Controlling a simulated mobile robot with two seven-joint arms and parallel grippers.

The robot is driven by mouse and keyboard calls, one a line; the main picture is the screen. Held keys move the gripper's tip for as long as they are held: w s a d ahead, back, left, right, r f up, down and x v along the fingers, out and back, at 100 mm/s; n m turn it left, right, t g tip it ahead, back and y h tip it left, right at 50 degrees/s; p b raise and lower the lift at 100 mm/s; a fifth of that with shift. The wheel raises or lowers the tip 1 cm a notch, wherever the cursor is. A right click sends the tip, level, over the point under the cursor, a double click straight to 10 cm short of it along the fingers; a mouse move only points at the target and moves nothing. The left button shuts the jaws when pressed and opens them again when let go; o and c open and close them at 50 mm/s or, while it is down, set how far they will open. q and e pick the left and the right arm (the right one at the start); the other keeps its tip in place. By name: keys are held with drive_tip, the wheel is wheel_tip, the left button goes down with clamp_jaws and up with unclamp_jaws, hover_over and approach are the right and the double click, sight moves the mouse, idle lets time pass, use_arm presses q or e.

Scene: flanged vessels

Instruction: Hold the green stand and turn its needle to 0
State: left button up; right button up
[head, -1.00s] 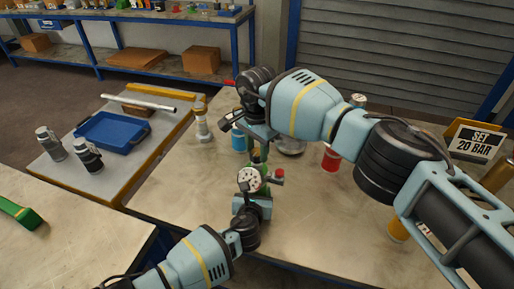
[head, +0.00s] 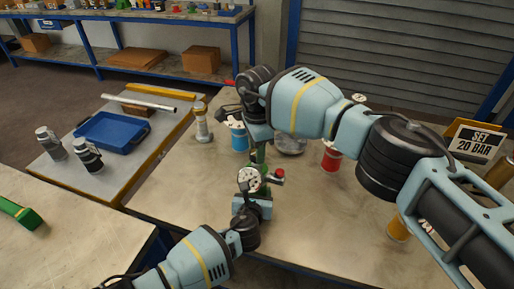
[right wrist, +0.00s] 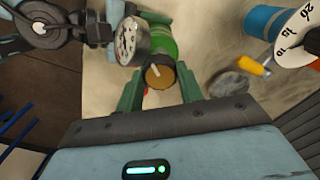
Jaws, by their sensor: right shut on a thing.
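The green stand (head: 258,158) stands near the middle of the table, with a round white dial (head: 249,179) facing me and a red knob (head: 280,175) at its side. The needle is too small to read. In the right wrist view its green body (right wrist: 162,42) has a brass-coloured knob (right wrist: 160,77) with a pale mark. My right gripper (right wrist: 160,90) is shut on this knob, with green fingers either side. My left gripper (head: 251,196) is at the stand's near side, just below the dial. Its fingers are largely hidden, so its grip cannot be told.
A blue vessel (head: 239,138) and a silver vessel (head: 202,124) stand behind left, a red vessel (head: 331,160) and an orange vessel (head: 398,229) to the right. A "SET 20 BAR" sign (head: 477,143) is at the right. A blue tray (head: 112,132) lies on the left table.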

drive_tip(key=o, duration=1)
wheel_tip(320, 180, up, 12)
idle(0.9)
